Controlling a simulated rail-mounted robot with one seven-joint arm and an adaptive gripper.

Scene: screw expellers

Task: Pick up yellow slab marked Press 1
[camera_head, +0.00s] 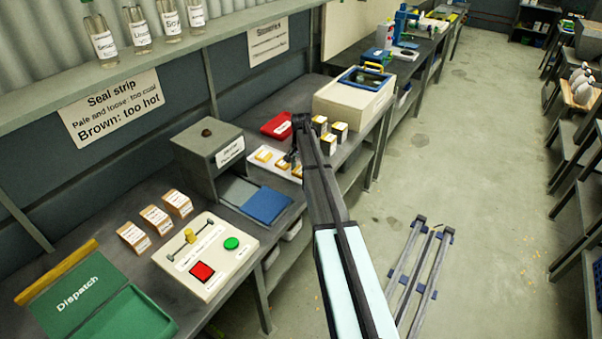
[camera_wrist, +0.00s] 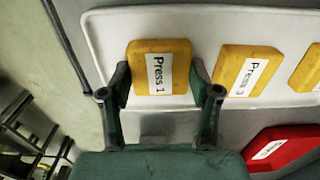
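The yellow slab marked Press 1 (camera_wrist: 160,68) lies near the left end of a white tray (camera_wrist: 110,29) in the wrist view. My gripper (camera_wrist: 160,78) straddles it, with one finger along its left side and one along its right side. No clear gap shows between the fingers and the slab, but I cannot tell whether they grip it. The slab appears to be at tray level. In the head view, my gripper (camera_head: 291,158) is down at the right end of the white tray (camera_head: 257,173), and my arm partly hides that end.
A yellow slab marked Press 3 (camera_wrist: 247,72) lies close to the right, with another yellow slab (camera_wrist: 308,70) beyond. A red tray (camera_head: 277,125) sits behind the white tray. Several dark boxes with white labels (camera_head: 338,132) stand close to the right of my gripper.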

